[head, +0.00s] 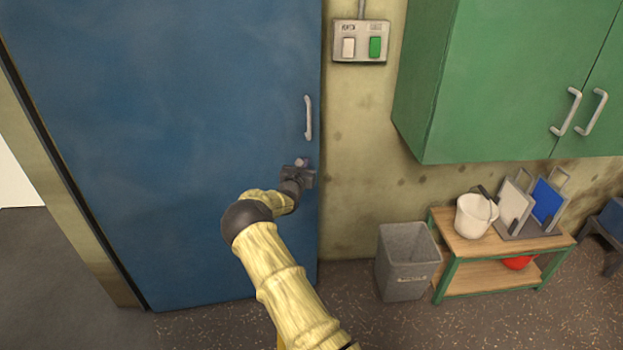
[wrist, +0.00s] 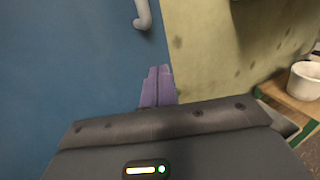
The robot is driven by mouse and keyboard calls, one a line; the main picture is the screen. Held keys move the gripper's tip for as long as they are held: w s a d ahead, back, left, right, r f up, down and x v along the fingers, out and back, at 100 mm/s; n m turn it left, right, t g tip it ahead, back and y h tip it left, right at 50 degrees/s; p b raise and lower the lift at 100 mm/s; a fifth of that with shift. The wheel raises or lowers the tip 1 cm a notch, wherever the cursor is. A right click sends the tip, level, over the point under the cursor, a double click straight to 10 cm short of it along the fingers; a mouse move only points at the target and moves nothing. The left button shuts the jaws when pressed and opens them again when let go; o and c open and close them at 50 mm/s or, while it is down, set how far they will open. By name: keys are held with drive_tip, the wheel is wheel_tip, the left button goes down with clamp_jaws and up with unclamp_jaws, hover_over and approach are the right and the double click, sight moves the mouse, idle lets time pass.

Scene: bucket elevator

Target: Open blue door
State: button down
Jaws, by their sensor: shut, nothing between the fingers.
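The blue door (head: 170,130) fills the left of the head view and looks closed along its right edge. Its grey vertical handle (head: 308,118) sits near that right edge. My gripper (head: 301,163) is just below the handle, in front of the door, apart from the handle. In the wrist view the gripper's purple fingers (wrist: 158,86) are together with nothing between them. The handle's lower end (wrist: 143,15) shows above the fingertips, slightly left. The door (wrist: 70,70) also fills the left of that view.
A switch box (head: 360,42) with a white and a green button is on the wall right of the door. A green cabinet (head: 500,80) hangs at the right. A grey bin (head: 405,262) and a low shelf (head: 447,240) with a white bucket (head: 474,216) stand below.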

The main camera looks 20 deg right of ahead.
drive_tip(key=s+a, duration=0.2)
drive_tip(key=s, duration=1)
drive_tip(key=shift+r+b, duration=0.15)
drive_tip(key=shift+b, duration=0.15)
drive_tip(key=shift+w+a, duration=0.1)
drive_tip(key=shift+w, duration=0.05)
